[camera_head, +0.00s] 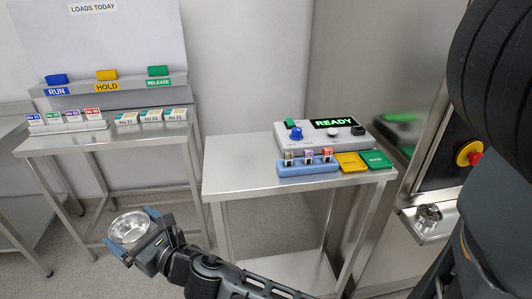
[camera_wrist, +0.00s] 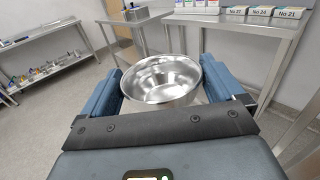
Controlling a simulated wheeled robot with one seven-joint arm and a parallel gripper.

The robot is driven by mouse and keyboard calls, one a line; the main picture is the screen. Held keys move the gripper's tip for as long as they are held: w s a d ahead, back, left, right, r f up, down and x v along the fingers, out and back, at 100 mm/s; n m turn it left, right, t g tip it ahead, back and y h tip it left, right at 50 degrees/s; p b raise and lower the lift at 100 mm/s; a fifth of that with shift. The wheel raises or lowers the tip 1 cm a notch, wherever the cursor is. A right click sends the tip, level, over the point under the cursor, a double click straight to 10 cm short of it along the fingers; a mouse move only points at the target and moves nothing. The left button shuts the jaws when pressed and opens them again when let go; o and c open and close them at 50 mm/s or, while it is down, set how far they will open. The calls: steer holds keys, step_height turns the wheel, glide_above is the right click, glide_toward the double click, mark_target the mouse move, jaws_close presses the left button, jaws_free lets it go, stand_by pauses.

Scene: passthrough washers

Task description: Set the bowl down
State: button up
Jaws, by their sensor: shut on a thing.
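A shiny round metal bowl (camera_head: 129,229) is held between the two blue-grey fingers of my gripper (camera_head: 132,236) at the lower left of the head view. In the wrist view the same bowl (camera_wrist: 160,79) sits upright between the fingers of my gripper (camera_wrist: 160,92), its open top showing and empty. My gripper is shut on the bowl. The bowl is in the air, in front of the left steel table (camera_head: 75,143) and left of the middle steel table (camera_head: 238,170). The bowl's underside is hidden.
The middle table carries a control box (camera_head: 318,136) reading READY, a blue rack (camera_head: 308,167), a yellow block (camera_head: 352,162) and a green block (camera_head: 377,160). Its left front top is bare. The left table holds labelled blocks (camera_head: 165,115) at its back.

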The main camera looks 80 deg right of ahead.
steer(key=s+d+r+m+g+h+b, duration=0.1)
steer(key=s+d+r+m+g+h, duration=0.15)
steer(key=d, duration=0.55)
steer(key=s+d+r+m+g+h+b, duration=0.1)
steer(key=s+d+r+m+g+h, duration=0.2)
steer(key=d, duration=0.5)
steer(key=s+d+r+m+g+h+b, duration=0.1)
steer(key=s+d+r+m+g+h, duration=0.2)
steer(key=d, duration=0.5)
steer(key=s+d+r+m+g+h+b, duration=0.1)
steer(key=s+d+r+m+g+h, duration=0.2)
steer(key=s+d, duration=0.45)
steer(key=s+d+r+m+g+h+b, duration=0.1)
steer(key=s+d+r+m+g, duration=0.2)
steer(key=s+g, duration=0.5)
steer(key=t+b, duration=0.1)
steer(key=t, duration=0.1)
glide_above(259, 178)
step_height(259, 178, down, 8)
steer(key=shift+f+b, duration=0.35)
steer(key=shift+f, duration=1.6)
steer(key=o, duration=0.7)
steer(key=shift+f, duration=0.1)
